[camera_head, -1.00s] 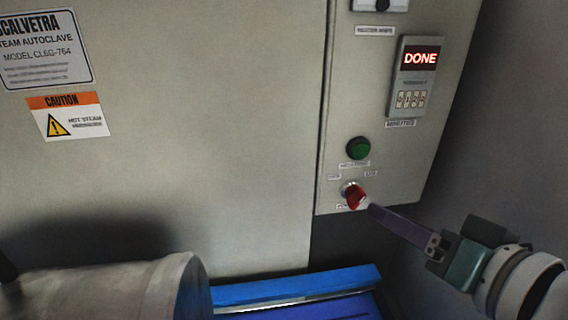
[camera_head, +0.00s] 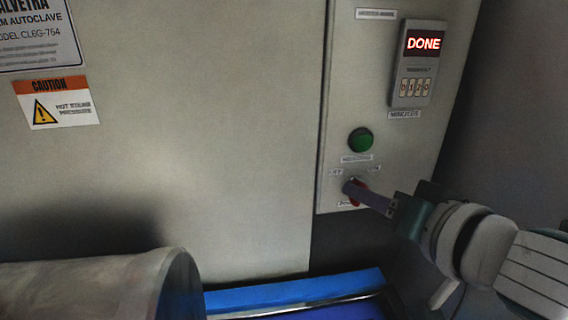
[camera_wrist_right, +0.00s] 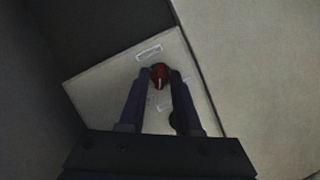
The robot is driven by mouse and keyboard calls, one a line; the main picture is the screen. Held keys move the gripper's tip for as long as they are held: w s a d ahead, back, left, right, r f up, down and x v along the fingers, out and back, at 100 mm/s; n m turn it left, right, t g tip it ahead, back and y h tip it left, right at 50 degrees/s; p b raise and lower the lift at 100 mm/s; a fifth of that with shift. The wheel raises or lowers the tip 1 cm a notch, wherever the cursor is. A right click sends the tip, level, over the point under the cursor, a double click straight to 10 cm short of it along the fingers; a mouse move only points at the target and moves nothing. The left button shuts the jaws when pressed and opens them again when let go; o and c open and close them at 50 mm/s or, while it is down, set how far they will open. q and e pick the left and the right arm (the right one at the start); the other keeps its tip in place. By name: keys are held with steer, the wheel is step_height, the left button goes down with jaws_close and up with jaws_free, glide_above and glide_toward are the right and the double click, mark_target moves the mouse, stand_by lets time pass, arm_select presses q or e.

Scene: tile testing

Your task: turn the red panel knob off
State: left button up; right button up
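The red panel knob (camera_head: 357,188) sits low on the grey control panel (camera_head: 340,110), below a green button (camera_head: 361,140). My right gripper (camera_head: 352,187) reaches it from the lower right, and a finger partly covers the knob in the head view. In the right wrist view the knob (camera_wrist_right: 160,76), with a pale mark on its face, lies between the two fingertips (camera_wrist_right: 160,80). The fingers stand one on each side, very near it; I cannot tell if they press on it. My left gripper is not in view.
A lit display (camera_head: 424,43) above reads DONE. The large cabinet front (camera_head: 220,130) fills the left, with a caution label (camera_head: 56,102). A pale cylindrical thing (camera_head: 90,285) is at the lower left, and a blue-edged surface (camera_head: 290,292) is below the panel.

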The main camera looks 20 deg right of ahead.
jaws_close()
steer(key=n+h, duration=0.2)
steer(key=n+g+h, duration=0.1)
steer(key=n, duration=0.2)
steer(key=n+h+p, duration=0.1)
steer(key=n+h, duration=0.1)
steer(key=n, duration=0.1)
steer(key=shift+w+a+h, duration=0.15)
steer(key=shift+a+h, duration=0.15)
steer(key=shift+a, duration=0.1)
stand_by(0.5)
stand_by(0.3)
